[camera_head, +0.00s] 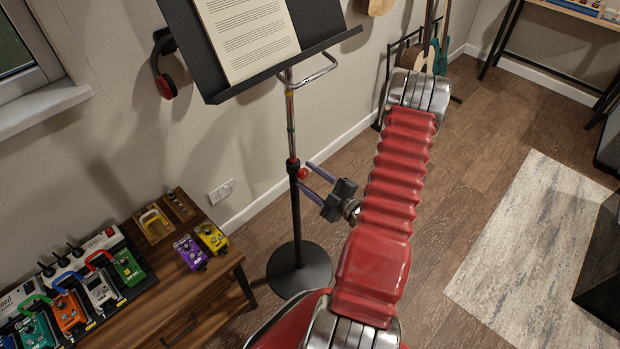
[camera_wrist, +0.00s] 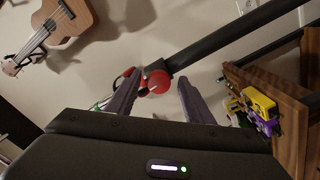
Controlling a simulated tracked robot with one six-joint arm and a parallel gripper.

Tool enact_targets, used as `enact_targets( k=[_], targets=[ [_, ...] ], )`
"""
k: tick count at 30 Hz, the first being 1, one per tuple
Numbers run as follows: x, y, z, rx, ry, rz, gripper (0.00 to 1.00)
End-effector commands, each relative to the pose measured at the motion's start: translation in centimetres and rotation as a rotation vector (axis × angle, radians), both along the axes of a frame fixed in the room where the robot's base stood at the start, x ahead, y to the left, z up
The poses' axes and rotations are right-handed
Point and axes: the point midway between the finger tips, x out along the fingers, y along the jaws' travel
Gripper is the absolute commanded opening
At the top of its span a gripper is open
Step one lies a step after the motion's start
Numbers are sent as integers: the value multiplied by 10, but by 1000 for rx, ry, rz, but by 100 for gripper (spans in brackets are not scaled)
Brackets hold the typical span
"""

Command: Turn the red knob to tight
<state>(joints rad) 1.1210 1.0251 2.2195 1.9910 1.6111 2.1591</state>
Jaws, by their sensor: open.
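The red knob (camera_head: 303,173) is on the pole of the black music stand (camera_head: 297,215), just below the chrome upper section. In the wrist view the red knob (camera_wrist: 158,81) shows between the fingers, with a pale pointer line on its face. My gripper (camera_head: 315,181) is beside the pole, its two purple fingers pointing left toward the knob. In the wrist view my gripper (camera_wrist: 157,88) is open, one finger on each side of the knob. I cannot tell whether either finger touches it. No tight marking is legible.
A wooden table (camera_head: 200,292) with guitar pedals (camera_head: 100,290) stands at the left. The stand's round base (camera_head: 299,270) rests on the wooden floor. Guitars (camera_head: 425,55) stand by the wall behind my arm. A grey rug (camera_head: 540,240) lies on the right.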

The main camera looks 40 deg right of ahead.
Motion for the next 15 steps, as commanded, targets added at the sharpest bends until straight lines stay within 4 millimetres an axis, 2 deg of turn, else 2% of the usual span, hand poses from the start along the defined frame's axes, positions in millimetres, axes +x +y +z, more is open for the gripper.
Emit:
enact_targets(
  k=[8, 15],
  targets=[
    [-8, -1, 0, 0, -1, -2, 47],
    [-34, -2, 0, 0, -1, -3, 47]
  ],
)
